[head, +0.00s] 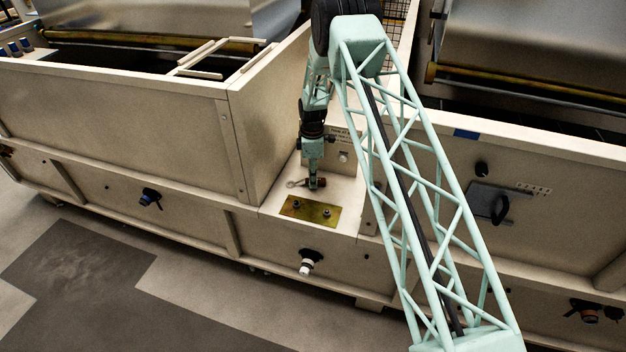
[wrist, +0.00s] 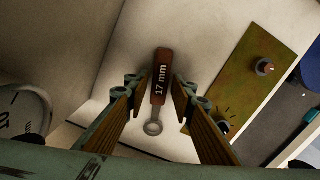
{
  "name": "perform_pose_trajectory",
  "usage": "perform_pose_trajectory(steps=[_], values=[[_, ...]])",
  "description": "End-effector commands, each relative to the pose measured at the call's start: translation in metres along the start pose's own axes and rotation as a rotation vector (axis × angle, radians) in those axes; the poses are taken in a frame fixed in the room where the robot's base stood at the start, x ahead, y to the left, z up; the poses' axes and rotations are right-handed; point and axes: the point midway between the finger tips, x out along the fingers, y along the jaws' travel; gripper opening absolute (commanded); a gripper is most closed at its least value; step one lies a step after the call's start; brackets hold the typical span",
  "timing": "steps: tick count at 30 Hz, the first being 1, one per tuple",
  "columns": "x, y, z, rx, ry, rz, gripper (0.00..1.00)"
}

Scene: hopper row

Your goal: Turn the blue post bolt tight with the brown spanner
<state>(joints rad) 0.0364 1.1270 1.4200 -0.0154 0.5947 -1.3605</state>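The brown spanner (wrist: 158,92) has a brown handle marked "17 mm" and a pale metal ring end. It lies on the pale ledge in the wrist view, with the ring towards the bottom. I cannot tell which bolt is blue.
A hopper wall (head: 270,120) rises left of the ledge. A small labelled panel (head: 343,150) stands behind it. A white-tipped knob (head: 306,268) sticks out of the front face below the plate. A black handle (head: 499,207) is on the right-hand hopper.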

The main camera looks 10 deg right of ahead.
Motion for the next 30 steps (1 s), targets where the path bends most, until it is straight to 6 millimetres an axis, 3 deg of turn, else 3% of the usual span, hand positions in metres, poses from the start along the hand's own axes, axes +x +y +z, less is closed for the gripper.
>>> perform_pose_trajectory(steps=[17,30], values=[[-0.005,0.0,0.0,0.0,0.0,0.0,0.29],[-0.048,0.0,0.0,0.0,0.0,0.001,0.29]])
